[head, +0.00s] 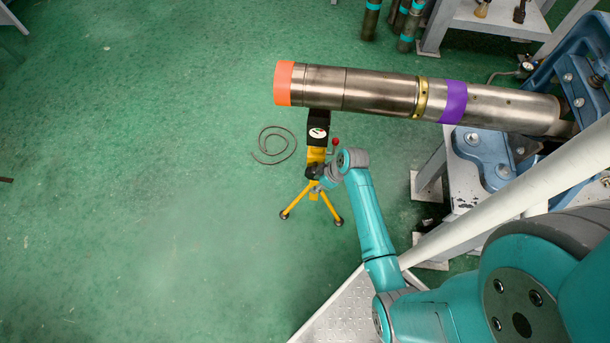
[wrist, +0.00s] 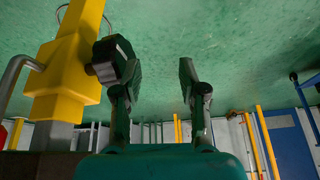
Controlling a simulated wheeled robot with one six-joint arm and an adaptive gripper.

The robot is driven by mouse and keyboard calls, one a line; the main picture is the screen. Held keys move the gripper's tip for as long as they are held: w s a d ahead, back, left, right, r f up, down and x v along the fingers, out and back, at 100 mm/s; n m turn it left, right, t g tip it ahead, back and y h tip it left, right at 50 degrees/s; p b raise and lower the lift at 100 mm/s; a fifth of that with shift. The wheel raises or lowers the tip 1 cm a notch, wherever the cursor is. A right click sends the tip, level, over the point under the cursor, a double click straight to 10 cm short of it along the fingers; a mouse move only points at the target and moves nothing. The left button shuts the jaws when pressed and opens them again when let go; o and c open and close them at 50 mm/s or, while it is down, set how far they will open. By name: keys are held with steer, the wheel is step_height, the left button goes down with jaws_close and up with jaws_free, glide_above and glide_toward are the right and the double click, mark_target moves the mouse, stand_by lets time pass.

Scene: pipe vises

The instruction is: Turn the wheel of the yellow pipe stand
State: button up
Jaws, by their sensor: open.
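The yellow pipe stand (head: 316,156) stands on splayed yellow legs under the free end of a metal pipe (head: 380,92). A red ball on a thin handle (head: 335,142) shows at its right side. My gripper (head: 314,171) is at the stand's lower body in the head view. In the wrist view the yellow stand (wrist: 66,75) is at the left, and my open gripper (wrist: 157,66) has clear floor between its fingers. A dark knob with a grey stub (wrist: 104,71) lies between the stand and the left finger; I cannot tell whether it is the wheel or whether they touch.
A grey bent bar (wrist: 14,78) shows at the wrist view's left edge. A coiled cable (head: 273,145) lies on the floor left of the stand. The blue pipe vise (head: 490,150) holds the pipe's right end. Green floor is free at the left and front.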

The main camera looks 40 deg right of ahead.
mark_target(314, 171)
steer(key=w+d+r+n, duration=0.1)
steer(key=w+d+r, duration=0.1)
steer(key=d, duration=0.1)
steer(key=d+r+n+g, duration=0.1)
steer(key=d+r, duration=0.1)
steer(key=shift+w+d+n, duration=0.1)
steer(key=shift+w+n, duration=0.2)
steer(key=shift+w, duration=0.1)
steer(key=shift+x, duration=3.65)
steer(key=shift+c, duration=0.3)
jaws_close()
